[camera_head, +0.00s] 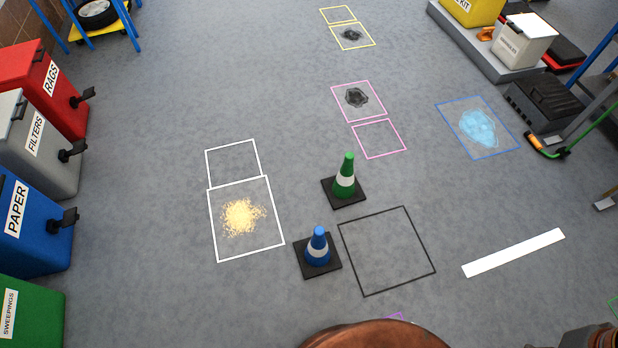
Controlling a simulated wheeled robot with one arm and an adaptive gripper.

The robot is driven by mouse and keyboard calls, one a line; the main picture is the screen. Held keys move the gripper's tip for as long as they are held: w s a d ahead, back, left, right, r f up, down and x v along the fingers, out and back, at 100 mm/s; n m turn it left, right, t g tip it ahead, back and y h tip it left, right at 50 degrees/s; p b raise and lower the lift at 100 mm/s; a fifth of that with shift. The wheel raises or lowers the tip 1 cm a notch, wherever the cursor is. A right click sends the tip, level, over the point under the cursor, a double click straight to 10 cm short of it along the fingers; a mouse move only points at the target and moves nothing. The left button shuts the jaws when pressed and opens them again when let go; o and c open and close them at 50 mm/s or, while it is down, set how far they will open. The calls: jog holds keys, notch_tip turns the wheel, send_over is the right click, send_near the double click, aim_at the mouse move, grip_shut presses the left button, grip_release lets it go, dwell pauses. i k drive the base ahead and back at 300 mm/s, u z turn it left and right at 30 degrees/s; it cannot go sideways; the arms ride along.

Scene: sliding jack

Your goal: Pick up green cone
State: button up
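The green cone (346,178) stands upright on the grey floor near the middle of the view. It has a white band and a square black base. A blue cone (318,247) with a white band and black base stands closer, just below and left of it. The two cones are apart. My gripper cannot be made out in this view, so nothing shows whether it is open or shut.
A black square outline (386,250) lies right of the blue cone. A white outline (246,219) holds yellow granules. A blue outline (477,128) holds a puddle. Bins, including a blue paper bin (35,225), line the left edge. Floor around the green cone is clear.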

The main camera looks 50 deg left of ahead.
aim_at(342, 189)
jog(key=u, duration=2.05)
jog(key=k, duration=1.3)
jog(key=u, duration=1.2)
jog(key=i, duration=2.35)
jog(key=z, duration=1.6)
jog(key=i, duration=0.85)
jog(key=z, duration=0.55)
